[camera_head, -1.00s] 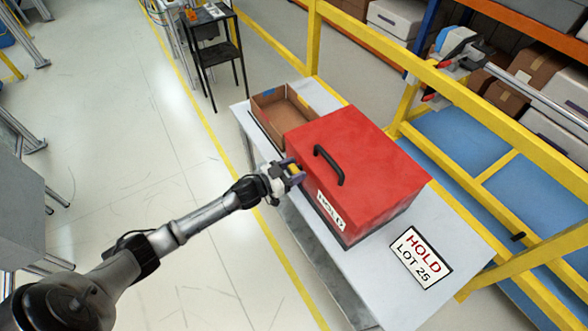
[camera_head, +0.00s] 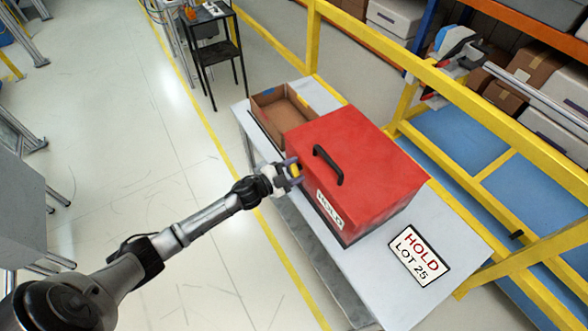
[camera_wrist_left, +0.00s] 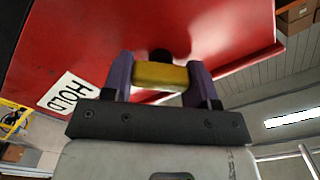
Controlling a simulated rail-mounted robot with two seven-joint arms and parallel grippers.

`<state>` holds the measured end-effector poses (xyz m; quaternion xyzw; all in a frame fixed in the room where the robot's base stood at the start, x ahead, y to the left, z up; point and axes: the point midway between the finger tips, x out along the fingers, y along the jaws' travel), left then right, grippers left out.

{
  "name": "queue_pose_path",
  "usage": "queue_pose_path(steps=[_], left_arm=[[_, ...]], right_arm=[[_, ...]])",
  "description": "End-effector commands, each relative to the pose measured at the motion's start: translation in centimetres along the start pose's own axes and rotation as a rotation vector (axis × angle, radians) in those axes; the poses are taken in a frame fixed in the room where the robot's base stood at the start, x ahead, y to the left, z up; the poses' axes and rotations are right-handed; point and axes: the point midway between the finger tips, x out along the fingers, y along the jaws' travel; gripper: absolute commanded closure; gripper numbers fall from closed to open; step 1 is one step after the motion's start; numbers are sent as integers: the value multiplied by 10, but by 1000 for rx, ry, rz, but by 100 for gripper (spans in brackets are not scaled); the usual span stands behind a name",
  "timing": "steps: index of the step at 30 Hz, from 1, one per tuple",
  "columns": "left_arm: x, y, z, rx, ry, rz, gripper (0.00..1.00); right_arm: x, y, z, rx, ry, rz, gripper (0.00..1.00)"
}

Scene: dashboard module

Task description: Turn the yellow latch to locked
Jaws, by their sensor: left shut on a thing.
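The red box (camera_head: 360,160) with a black top handle (camera_head: 330,165) and a HOLD label stands on the grey table. The yellow latch (camera_wrist_left: 160,76) is on the box's front face, between the two purple fingers of my left gripper (camera_wrist_left: 164,82). In the head view my left gripper (camera_head: 292,171) is at the box's left front side, shut on the latch, which shows only as a small yellow patch. In the wrist view the latch lies crosswise from finger to finger, with a dark round part behind it. My right gripper (camera_head: 445,75) is far off at the upper right, beyond the yellow rail, and its jaws are too small to judge.
An open brown cardboard tray (camera_head: 270,99) sits behind the box on the table (camera_head: 450,235). A HOLD LOT 25 sign (camera_head: 420,255) lies at the table's right part. Yellow rails (camera_head: 470,105) run behind the table.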

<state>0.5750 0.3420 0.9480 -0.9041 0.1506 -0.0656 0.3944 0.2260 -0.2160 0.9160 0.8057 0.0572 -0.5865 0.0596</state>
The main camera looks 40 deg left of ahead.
Motion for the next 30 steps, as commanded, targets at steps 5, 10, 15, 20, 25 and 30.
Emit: queue_pose_path(steps=[5, 10, 15, 20, 25, 30], left_arm=[[0, 1, 0, 169, 2, 0, 70], [0, 2, 0, 326, 2, -1, 70], [0, 2, 0, 470, 2, -1, 70], [0, 3, 0, 581, 2, -1, 70], [0, 3, 1, 670, 1, -1, 70], [0, 3, 1, 727, 1, -1, 70]], right_arm=[[2, 0, 1, 0, 0, 0, 57], [5, 0, 2, -1, 0, 1, 57], [8, 2, 3, -6, -1, 5, 57], [11, 3, 4, -10, -1, 8, 57], [13, 3, 5, -10, -1, 8, 57], [15, 2, 5, -8, -1, 7, 57]])
